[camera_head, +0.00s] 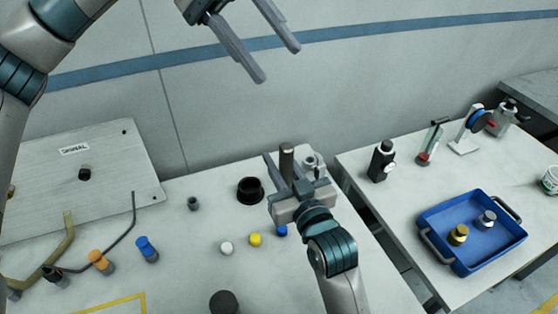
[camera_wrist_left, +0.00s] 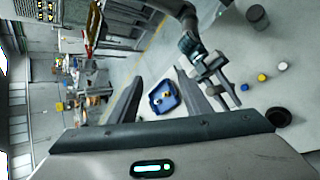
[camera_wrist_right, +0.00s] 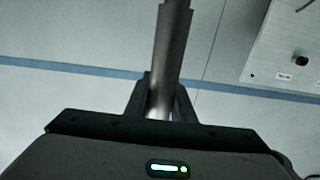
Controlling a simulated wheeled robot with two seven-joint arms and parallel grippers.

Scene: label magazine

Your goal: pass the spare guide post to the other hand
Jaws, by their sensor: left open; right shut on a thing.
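My right gripper (camera_head: 287,172) is shut on the spare guide post (camera_head: 286,160), a dark grey metal rod, above the table. In the right wrist view the post (camera_wrist_right: 170,55) rises between the fingers and runs out of the top of the picture. My left gripper (camera_head: 281,66) is open and empty, high in front of the wall and well apart from the post. In the left wrist view its two fingers (camera_wrist_left: 155,100) stand wide apart with nothing between them. The post's lower end is hidden by the right gripper in the head view.
A black cup (camera_head: 250,191), a white knob (camera_head: 227,248), a yellow knob (camera_head: 255,240) and a blue knob (camera_head: 281,231) are on the table near my right arm. A sloped panel (camera_head: 120,165) stands left. A blue tray (camera_head: 460,265) is on the right table. The space between the grippers is free.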

